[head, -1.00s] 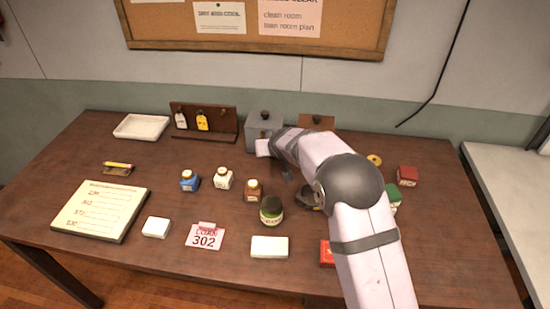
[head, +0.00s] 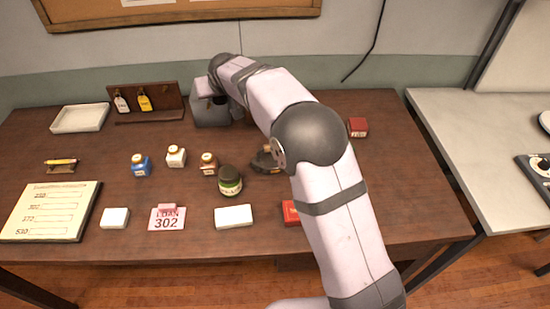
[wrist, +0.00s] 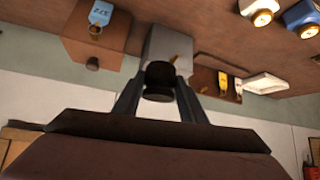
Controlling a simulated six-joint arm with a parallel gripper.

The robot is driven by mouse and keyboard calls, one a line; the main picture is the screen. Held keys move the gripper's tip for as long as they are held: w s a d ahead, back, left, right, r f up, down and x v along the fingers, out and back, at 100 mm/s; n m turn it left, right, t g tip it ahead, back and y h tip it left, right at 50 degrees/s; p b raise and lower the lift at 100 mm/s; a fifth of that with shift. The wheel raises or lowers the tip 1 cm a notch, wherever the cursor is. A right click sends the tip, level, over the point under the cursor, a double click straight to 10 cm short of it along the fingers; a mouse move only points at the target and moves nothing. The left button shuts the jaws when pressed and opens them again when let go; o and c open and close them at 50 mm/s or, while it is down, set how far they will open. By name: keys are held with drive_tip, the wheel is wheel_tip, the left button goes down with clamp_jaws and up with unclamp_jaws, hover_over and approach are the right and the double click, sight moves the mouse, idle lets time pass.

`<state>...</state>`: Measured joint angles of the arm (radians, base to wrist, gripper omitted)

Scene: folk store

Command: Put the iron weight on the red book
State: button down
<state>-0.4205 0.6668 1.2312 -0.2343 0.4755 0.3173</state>
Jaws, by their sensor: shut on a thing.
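My gripper (wrist: 158,92) is shut on a dark, rounded, knobbed thing (wrist: 160,74), which looks like the iron weight. It is held between the two fingers in the wrist view. In the head view the wrist end of my arm is in front of the grey box; a dark patch (head: 221,99) there may be the gripper or weight. A flat red thing (head: 290,212) at the table's front is partly covered by my arm. A smaller red block (head: 357,127) lies at the right back. I cannot tell for certain which is the red book.
A grey box (head: 205,115) stands at the back, beside a rack (head: 170,103) with tags. Ink bottles, a dark green jar (head: 230,181), a dark tool (head: 265,160) and a white block (head: 233,216) stand mid-table. A brown knobbed box (wrist: 82,42) shows in the wrist view.

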drive_tip(key=shift+d+r+p, duration=0.2)
drive_tip(key=shift+d+p, duration=0.25)
drive_tip(key=shift+d, duration=0.2)
drive_tip(key=s+d+m+h+p, duration=0.1)
drive_tip(key=s+d+m+p, duration=0.1)
drive_tip(key=s+d+p, duration=0.7)
drive_tip(key=s+d+m+h+p, duration=0.1)
drive_tip(key=s+d+p, duration=0.5)
drive_tip(key=s+d, duration=0.7)
drive_tip(key=w+d+f+m+h+b, duration=0.1)
drive_tip(key=d+f+b, duration=0.1)
drive_tip(key=d, duration=0.5)
drive_tip(key=w+d+f+b, duration=0.1)
drive_tip(key=d+f+b, duration=0.15)
drive_tip(key=d, duration=0.55)
drive_tip(key=s+a+n+g+y, duration=0.2)
drive_tip(key=s+a+n+y, duration=0.2)
drive_tip(key=a+n, duration=0.3)
drive_tip(key=s+a+n+g+y+b, duration=0.1)
drive_tip(key=s+a+n+g+y, duration=0.2)
drive_tip(key=s+a+n+y, duration=0.2)
drive_tip(key=a+n, duration=0.2)
drive_tip(key=a, duration=0.1)
drive_tip(key=shift+a+f+n, duration=0.2)
drive_tip(key=shift+a+n, duration=0.05)
drive_tip(key=shift+n, duration=0.05)
